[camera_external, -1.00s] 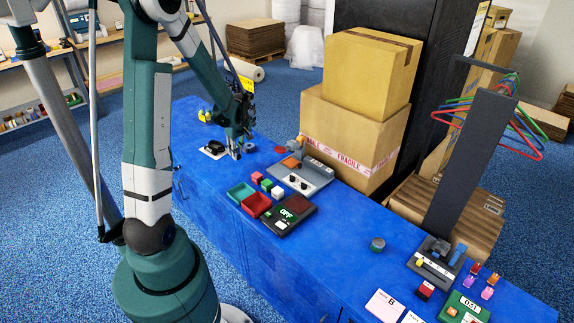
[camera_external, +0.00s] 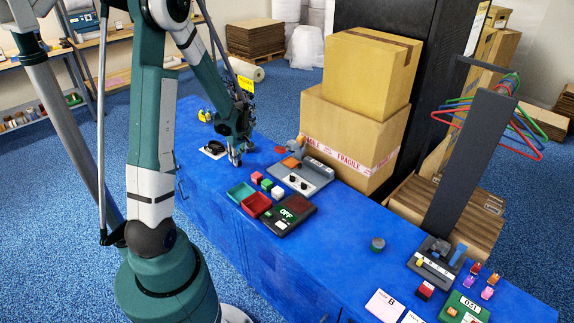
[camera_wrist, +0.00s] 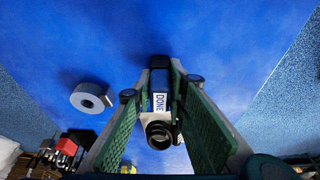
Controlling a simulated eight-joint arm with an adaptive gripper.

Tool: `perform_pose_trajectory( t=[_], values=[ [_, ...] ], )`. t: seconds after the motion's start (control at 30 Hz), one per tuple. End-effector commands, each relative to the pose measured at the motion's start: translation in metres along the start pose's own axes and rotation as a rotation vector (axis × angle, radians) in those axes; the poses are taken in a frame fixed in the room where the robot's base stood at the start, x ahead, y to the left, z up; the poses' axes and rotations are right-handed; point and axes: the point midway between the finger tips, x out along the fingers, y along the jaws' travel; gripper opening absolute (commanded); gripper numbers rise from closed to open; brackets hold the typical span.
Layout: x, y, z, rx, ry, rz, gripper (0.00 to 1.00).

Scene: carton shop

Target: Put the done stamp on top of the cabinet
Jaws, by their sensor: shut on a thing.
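The done stamp (camera_wrist: 160,101), dark with a white "DONE" label, sits between the green finger pads of my gripper (camera_wrist: 157,95) in the wrist view. My gripper is shut on it. In the external view my gripper (camera_external: 235,160) is low over the far left part of the blue cabinet (camera_external: 335,215), and the stamp is too small and covered to make out there. I cannot tell whether the stamp touches the cabinet top.
A grey control box (camera_external: 303,175), a green tray (camera_external: 241,192), a red tray (camera_external: 257,205) and small blocks lie right of my gripper. Cartons (camera_external: 350,130) stand behind. A grey tape roll (camera_wrist: 91,97) shows in the wrist view. The cabinet's middle has bare room.

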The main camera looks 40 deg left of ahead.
Motion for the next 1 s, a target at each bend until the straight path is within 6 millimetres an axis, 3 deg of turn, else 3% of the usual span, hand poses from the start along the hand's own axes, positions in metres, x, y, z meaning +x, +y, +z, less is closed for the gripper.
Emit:
perform_pose_trajectory(
  t=[0.03, 0.13, 0.67, 1.0],
  values=[
    [0.001, 0.0, 0.0, 0.0, 0.0, 0.0, 0.18],
    [0.001, 0.0, 0.0, 0.0, 0.0, 0.0, 0.3],
    [-0.004, 0.0, -0.001, 0.0, 0.0, 0.0, 0.3],
    [-0.035, -0.001, -0.001, 0.0, 0.0, 0.0, 0.3]
  ],
)
